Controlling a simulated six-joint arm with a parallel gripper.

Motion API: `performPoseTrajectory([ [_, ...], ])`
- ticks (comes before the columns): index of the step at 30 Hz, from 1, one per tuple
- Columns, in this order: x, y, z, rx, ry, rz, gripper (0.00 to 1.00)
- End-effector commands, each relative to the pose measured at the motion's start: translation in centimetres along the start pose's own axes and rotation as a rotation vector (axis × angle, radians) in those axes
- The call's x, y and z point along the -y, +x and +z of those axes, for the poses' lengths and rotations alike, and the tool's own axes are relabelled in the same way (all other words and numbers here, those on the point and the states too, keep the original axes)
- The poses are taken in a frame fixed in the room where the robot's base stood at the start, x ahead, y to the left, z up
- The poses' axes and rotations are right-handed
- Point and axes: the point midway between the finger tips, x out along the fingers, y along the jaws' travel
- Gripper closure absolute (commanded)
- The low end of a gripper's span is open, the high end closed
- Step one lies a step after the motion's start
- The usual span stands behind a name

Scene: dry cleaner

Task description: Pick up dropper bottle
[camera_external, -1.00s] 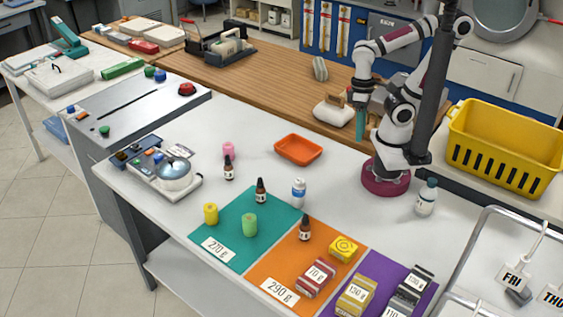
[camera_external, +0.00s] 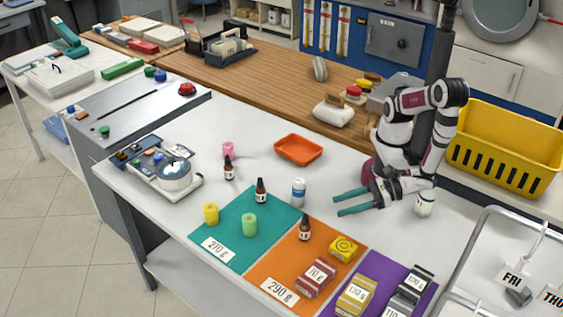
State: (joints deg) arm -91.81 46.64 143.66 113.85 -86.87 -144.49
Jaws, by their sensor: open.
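Three small brown dropper bottles with black tops stand upright. One bottle (camera_external: 229,170) is on the bare white table near the scale, one (camera_external: 261,192) is at the back of the teal mat (camera_external: 234,258), and one (camera_external: 305,229) is on the orange mat (camera_external: 262,262). My gripper (camera_external: 339,203) is open and empty, its teal fingers pointing left above the table. It is right of all three bottles and apart from them. A white bottle with a blue label (camera_external: 299,192) stands just left of the fingertips.
Yellow (camera_external: 211,214), green (camera_external: 249,225) and pink (camera_external: 228,149) cups stand near the bottles. An orange tray (camera_external: 299,150) lies behind. Boxes (camera_external: 317,277) sit on the orange and purple mats. A white bottle (camera_external: 424,204) is beside my arm. A yellow basket (camera_external: 505,150) is at right.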

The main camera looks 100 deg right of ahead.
Motion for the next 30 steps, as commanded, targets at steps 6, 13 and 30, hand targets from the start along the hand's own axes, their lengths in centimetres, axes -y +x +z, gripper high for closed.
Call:
performPoseTrajectory([
  [6,0.3,6.5,-0.1,-0.003,0.008,-0.011,0.45],
  [13,0.1,9.6,-0.1,-0.004,0.009,-0.003,0.45],
  [30,0.0,14.7,-0.5,-0.005,0.011,-0.002,0.54],
])
